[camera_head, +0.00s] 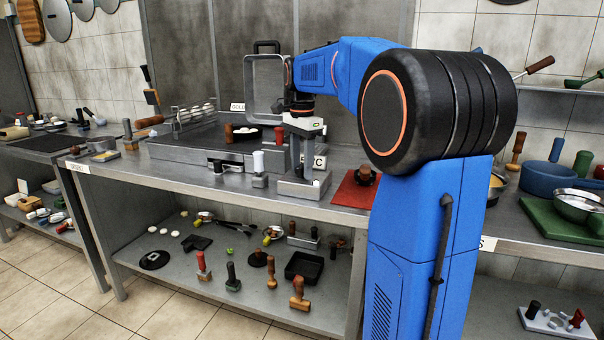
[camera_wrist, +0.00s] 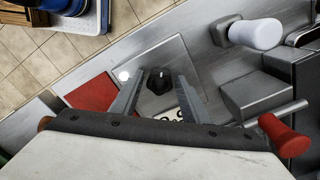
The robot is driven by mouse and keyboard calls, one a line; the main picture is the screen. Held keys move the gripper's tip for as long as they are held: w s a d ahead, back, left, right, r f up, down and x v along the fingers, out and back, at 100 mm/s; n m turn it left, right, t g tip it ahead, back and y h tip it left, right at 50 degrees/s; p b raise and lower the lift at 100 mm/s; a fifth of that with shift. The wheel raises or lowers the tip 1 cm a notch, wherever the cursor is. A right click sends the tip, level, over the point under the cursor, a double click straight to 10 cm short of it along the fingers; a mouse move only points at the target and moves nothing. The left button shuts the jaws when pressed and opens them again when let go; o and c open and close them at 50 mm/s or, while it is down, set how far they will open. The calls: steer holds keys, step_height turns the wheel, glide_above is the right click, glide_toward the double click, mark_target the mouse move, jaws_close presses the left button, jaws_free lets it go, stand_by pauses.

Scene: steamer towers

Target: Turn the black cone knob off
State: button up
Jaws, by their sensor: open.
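The black cone knob (camera_wrist: 158,80) shows in the wrist view on a grey metal panel (camera_wrist: 182,52), with a small light mark on its top. My gripper (camera_wrist: 161,73) is open, with one finger on each side of the knob in that picture. I cannot tell whether either finger touches it. In the head view my gripper (camera_head: 308,168) points down over a low grey metal box (camera_head: 296,188) near the counter's front edge.
A white-topped handle (camera_head: 258,163) stands left of the box; it also shows in the wrist view (camera_wrist: 256,34). A red mat (camera_head: 350,196) lies right of it. A small round white piece (camera_wrist: 123,76) sits near my finger. A red-ended handle (camera_wrist: 284,133) is close by.

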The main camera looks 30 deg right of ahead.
steer(key=m, duration=0.4)
steer(key=shift+m, duration=0.4)
steer(key=shift+m, duration=0.4)
steer(key=m, duration=0.5)
steer(key=shift+r, duration=0.1)
steer(key=shift+c, duration=0.7)
